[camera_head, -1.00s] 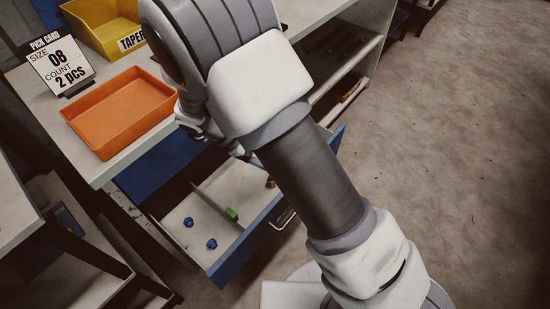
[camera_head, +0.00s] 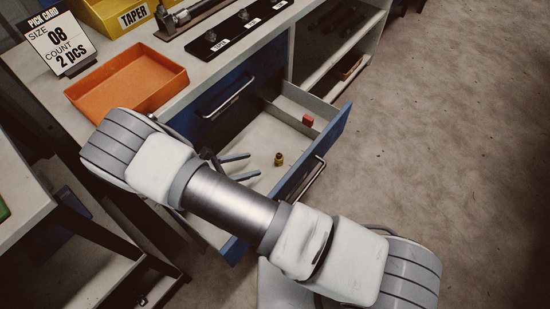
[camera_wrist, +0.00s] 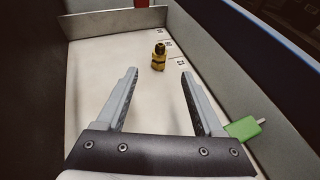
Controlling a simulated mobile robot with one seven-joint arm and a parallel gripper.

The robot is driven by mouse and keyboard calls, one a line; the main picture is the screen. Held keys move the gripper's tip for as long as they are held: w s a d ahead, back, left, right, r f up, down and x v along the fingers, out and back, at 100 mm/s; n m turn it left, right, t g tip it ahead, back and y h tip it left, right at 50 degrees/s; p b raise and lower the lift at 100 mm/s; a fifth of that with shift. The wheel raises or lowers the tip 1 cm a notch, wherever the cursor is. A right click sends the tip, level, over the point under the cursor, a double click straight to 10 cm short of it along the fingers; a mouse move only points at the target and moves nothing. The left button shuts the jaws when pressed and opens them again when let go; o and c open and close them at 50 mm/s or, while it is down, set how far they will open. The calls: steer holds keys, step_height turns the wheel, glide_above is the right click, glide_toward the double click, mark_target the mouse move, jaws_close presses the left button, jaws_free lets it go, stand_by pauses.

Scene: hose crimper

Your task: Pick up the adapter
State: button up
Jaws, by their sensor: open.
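The adapter looks to be the small brass fitting (camera_head: 279,159) standing upright on the white floor of the open drawer (camera_head: 335,128). In the wrist view the brass fitting (camera_wrist: 159,57) stands ahead of my fingertips, in line with the gap between them. My gripper (camera_head: 242,166) is open and empty, inside the drawer area to the left of the fitting. In the wrist view both fingers of my gripper (camera_wrist: 160,72) are spread, with nothing between them. The fitting is not touched by either finger.
A red piece (camera_head: 308,121) lies farther back in the drawer. A green piece (camera_wrist: 242,128) is beside my right finger, near the drawer wall. An orange tray (camera_head: 128,88), a pick card (camera_head: 60,42) and a yellow TAPER bin (camera_head: 122,14) stand on the bench.

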mark_target(276, 159)
steer(key=b+x, duration=0.2)
steer(key=x, duration=1)
steer(key=shift+a, duration=0.1)
jaws_close()
